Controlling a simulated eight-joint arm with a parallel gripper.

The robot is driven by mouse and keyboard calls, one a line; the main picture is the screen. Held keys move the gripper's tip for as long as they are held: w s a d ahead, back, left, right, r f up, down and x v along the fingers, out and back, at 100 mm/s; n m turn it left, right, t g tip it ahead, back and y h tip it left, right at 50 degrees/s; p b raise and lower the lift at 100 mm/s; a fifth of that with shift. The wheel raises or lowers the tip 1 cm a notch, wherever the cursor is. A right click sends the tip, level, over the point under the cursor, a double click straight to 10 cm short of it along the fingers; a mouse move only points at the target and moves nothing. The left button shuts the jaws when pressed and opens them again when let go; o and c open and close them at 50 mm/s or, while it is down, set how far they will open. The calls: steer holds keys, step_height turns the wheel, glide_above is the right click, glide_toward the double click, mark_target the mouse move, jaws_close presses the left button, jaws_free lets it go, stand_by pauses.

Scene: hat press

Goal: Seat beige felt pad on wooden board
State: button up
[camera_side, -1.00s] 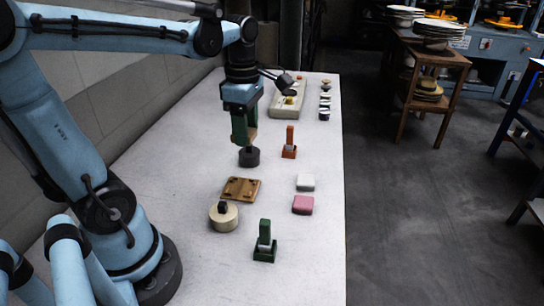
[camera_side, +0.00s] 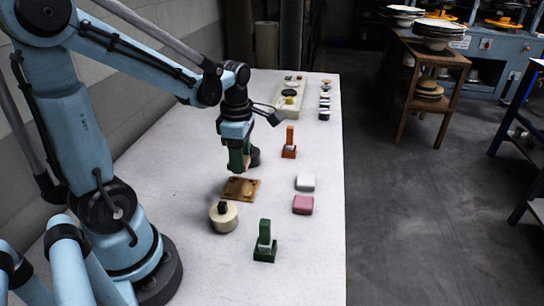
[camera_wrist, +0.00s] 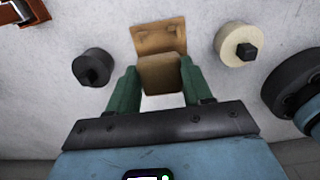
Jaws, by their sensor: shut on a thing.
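The wooden board (camera_side: 241,189) lies flat on the white table, with darker marks near its corners in the side view. It also shows at the top middle of the wrist view (camera_wrist: 158,36). My gripper (camera_wrist: 160,88) has green fingers shut on the beige felt pad (camera_wrist: 161,74), which looks tan and block-like. In the side view my gripper (camera_side: 242,168) hangs just behind and above the board. In the wrist view the pad overlaps the board's near edge. The height between them is hard to tell, and my fingers hide the pad's sides.
A dark cylinder (camera_wrist: 93,67) stands close beside my gripper. A cream cylinder with a black knob (camera_side: 223,216) is in front of the board. An orange stand (camera_side: 289,145), white pad (camera_side: 305,182), pink pad (camera_side: 303,204) and green stand (camera_side: 265,245) stand to the right.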

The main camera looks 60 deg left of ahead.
mark_target(243, 188)
steer(key=shift+f, duration=2.8)
steer(key=shift+f, duration=0.4)
steer(key=o, duration=1.1)
steer(key=shift+r, duration=0.1)
step_height(243, 188, up, 12)
steer(key=shift+d+f, duration=0.1)
steer(key=m, duration=0.1)
steer(key=d+m, duration=0.1)
steer(key=shift+m+t, duration=0.3)
steer(key=d+m+t, duration=0.3)
steer(key=d+m, duration=0.2)
steer(key=m, duration=0.7)
steer(key=d+m+t, duration=0.3)
steer(key=d+m, duration=0.1)
steer(key=m, duration=0.8)
steer(key=shift+w+d+r+t, duration=0.15)
steer(key=shift+d+r+t, duration=0.15)
steer(key=shift+d+r, duration=0.05)
